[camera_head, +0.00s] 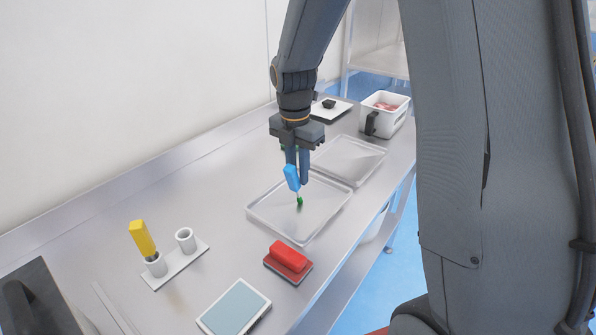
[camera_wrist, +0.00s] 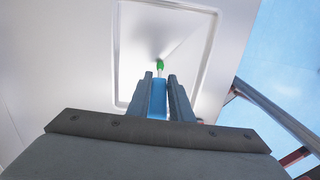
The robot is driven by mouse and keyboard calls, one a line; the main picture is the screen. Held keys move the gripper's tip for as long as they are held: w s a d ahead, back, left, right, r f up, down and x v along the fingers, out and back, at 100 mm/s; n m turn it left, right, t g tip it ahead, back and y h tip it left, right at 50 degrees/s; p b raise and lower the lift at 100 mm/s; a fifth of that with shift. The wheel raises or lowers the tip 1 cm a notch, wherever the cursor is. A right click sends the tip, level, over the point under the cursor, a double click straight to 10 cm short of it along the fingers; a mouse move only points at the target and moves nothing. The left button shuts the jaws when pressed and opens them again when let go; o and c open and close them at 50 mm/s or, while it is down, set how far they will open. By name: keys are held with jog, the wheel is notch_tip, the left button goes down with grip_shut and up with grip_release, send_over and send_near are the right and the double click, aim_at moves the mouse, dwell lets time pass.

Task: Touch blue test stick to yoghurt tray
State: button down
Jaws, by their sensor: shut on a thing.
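My gripper (camera_head: 298,165) is shut on the blue test stick (camera_head: 292,178), which points downward with a green tip. In the wrist view the stick's blue handle (camera_wrist: 158,98) sits between the two fingers (camera_wrist: 166,92). The green tip is over the inside of the nearer shallow metal tray (camera_head: 262,213); I cannot tell whether it touches the tray floor. That tray also shows in the wrist view (camera_wrist: 121,60). A second metal tray (camera_head: 362,150) lies behind it. Neither tray is labelled, so I cannot tell which is the yoghurt tray.
A yellow-handled stick (camera_head: 142,238) stands in one cup of a white two-cup holder (camera_head: 178,270); the other cup is empty. A red-handled block (camera_head: 288,258) and a grey-blue pad (camera_head: 234,307) lie near the front edge. A white tub (camera_head: 385,115) stands at the back.

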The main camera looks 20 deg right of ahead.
dwell(0.3)
notch_tip(320, 180, up, 7)
jog(key=p, duration=0.6)
jog(key=shift+a, duration=0.1)
dwell(0.6)
